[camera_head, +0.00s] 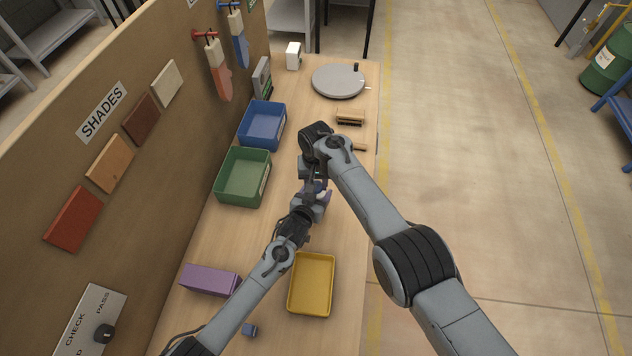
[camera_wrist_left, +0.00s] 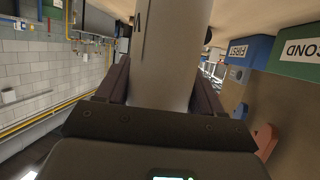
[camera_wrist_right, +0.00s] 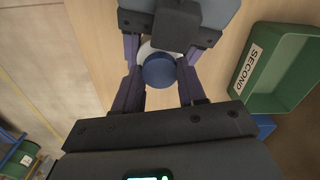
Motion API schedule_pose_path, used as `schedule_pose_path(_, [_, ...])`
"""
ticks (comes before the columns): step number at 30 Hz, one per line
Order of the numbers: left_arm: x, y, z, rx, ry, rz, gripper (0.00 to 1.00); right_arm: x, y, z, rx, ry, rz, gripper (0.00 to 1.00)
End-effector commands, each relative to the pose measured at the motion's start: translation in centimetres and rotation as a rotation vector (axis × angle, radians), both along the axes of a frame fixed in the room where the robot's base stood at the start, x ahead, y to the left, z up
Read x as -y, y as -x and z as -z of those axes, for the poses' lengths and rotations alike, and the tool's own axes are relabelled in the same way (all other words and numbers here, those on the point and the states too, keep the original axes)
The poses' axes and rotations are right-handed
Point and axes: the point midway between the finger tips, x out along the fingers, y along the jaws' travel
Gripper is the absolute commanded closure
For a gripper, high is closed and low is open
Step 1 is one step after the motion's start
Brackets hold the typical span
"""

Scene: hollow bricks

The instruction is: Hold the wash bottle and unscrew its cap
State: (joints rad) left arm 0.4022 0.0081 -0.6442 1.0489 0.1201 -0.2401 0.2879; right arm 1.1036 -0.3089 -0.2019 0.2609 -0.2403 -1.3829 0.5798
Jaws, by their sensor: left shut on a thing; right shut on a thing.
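The wash bottle shows in the left wrist view as a pale grey-beige cylinder (camera_wrist_left: 170,60) between the fingers of my left gripper (camera_head: 322,197), which is shut on its body. In the right wrist view the blue round cap (camera_wrist_right: 159,71) sits between the purple fingers of my right gripper (camera_wrist_right: 160,60), which is shut on it from above. A bit of the white bottle shows behind the cap. In the head view the arms and grippers hide most of the bottle and the cap. Whether the cap has turned cannot be told.
A green bin (camera_head: 225,193) and a blue bin (camera_head: 247,129) stand left of the grippers along the board. A yellow tray (camera_head: 312,311), purple block (camera_head: 209,280) and small blue cube (camera_head: 249,330) are nearer. A grey disc (camera_head: 338,81) and wooden pieces (camera_head: 350,117) lie farther back.

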Motion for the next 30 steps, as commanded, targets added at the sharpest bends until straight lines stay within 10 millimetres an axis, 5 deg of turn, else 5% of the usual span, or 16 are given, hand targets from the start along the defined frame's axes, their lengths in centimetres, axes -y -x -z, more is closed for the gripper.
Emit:
schedule_pose_path(8, [0.0, 0.0, 0.0, -0.001, 0.0, 0.001, 1.0, 0.0, 0.0, 0.0, 0.001, 0.0, -0.01, 0.96])
schedule_pose_path(9, [0.0, 0.0, 0.0, -0.001, 0.0, 0.001, 1.0, 0.0, 0.0, 0.0, 0.001, 0.0, -0.01, 0.53])
schedule_pose_path(13, [0.0, 0.0, 0.0, -0.001, 0.0, 0.001, 1.0, 0.0, 0.0, 0.0, 0.001, 0.0, -0.009, 0.34])
schedule_pose_path(23, [0.0, 0.0, 0.0, -0.001, 0.0, 0.0, 1.0, 0.0, 0.0, -0.3, 0.001, -0.002, -0.009, 0.34])
schedule_pose_path(30, [0.0, 0.0, 0.0, -0.001, 0.0, 0.0, 1.0, 0.0, -0.1, -2.8, 0.002, -0.002, -0.007, 0.34])
